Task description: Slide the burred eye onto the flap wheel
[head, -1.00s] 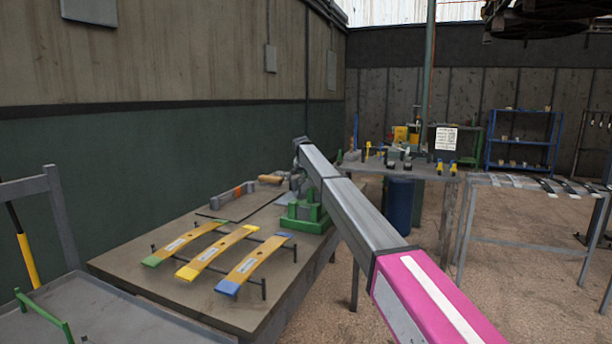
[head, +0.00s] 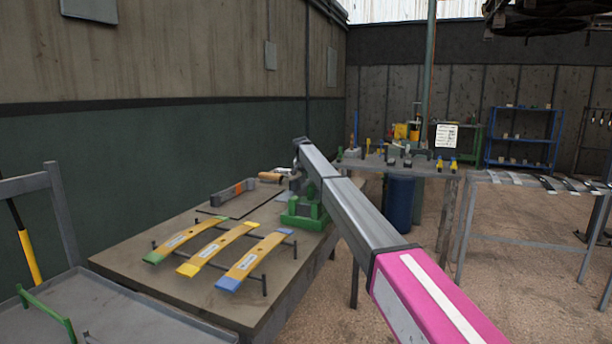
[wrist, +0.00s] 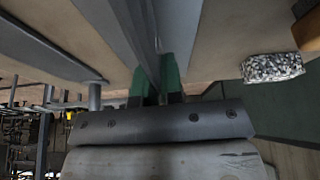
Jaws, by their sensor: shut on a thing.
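My gripper (wrist: 155,84) shows in the wrist view as two green fingertips shut on a long grey metal strip, which I take to be the spring leaf (wrist: 117,22). The burred eye cannot be made out. To the right in the wrist view is a speckled grey-white piece (wrist: 272,67), apart from the fingers; it may be the flap wheel, but I cannot be sure. In the head view a small whitish patch (head: 282,171) shows beside a wooden handle (head: 270,177), near the arm's far end. My arm hides the fingertips there.
A green fixture (head: 303,212) stands on the workbench (head: 215,290) beside my arm. Three yellow leaves (head: 217,250) rest on rods in front. A grey bar with an orange band (head: 232,193) lies behind. A dark green wall (head: 130,165) bounds the bench's back.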

